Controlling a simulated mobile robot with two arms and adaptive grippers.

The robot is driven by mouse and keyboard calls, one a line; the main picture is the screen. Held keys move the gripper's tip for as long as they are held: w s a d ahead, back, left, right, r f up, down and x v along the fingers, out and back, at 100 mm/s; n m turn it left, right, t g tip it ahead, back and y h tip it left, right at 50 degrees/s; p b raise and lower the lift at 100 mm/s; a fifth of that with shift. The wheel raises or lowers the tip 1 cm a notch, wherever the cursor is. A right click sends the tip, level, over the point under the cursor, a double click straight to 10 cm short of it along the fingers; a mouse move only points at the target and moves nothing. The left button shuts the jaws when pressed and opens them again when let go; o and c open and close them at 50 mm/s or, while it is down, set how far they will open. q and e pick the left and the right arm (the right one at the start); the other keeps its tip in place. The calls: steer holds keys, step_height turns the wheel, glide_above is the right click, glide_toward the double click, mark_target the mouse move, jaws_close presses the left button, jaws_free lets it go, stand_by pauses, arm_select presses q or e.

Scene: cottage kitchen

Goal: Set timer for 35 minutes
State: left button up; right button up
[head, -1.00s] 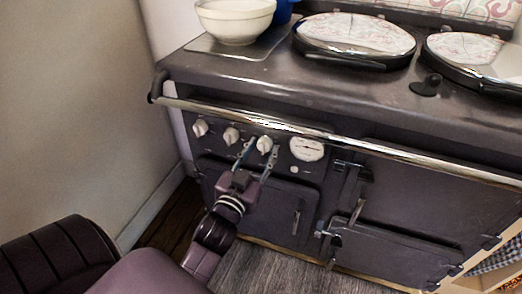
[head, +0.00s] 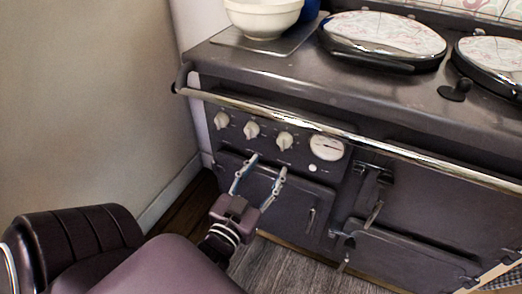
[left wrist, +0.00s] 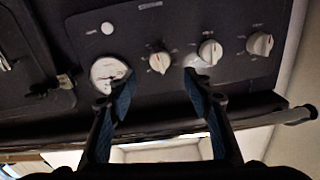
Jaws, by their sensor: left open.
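The dark stove's control panel (head: 267,118) carries three white knobs in a row: left (head: 222,120), middle (head: 251,129) and right (head: 285,140). A round white dial (head: 327,147) sits to their right, with a small white button (head: 313,168) below it. My left gripper (head: 268,164) is open and empty, in front of the panel and below the right knob in the head view. In the upside-down left wrist view, that right knob (left wrist: 160,62) stands beyond the gap between the fingers, apart from them. The dial (left wrist: 108,73) is partly behind one finger. Knob markings are too small to read.
A chrome rail (head: 330,129) runs across the stove front above the controls. Oven doors with latches (head: 373,213) are below and right. A cream bowl (head: 263,18) and round hob lids (head: 383,38) are on top. A bare wall (head: 90,90) is at left.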

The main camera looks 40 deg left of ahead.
arm_select(q)
steer(key=shift+v, duration=1.35)
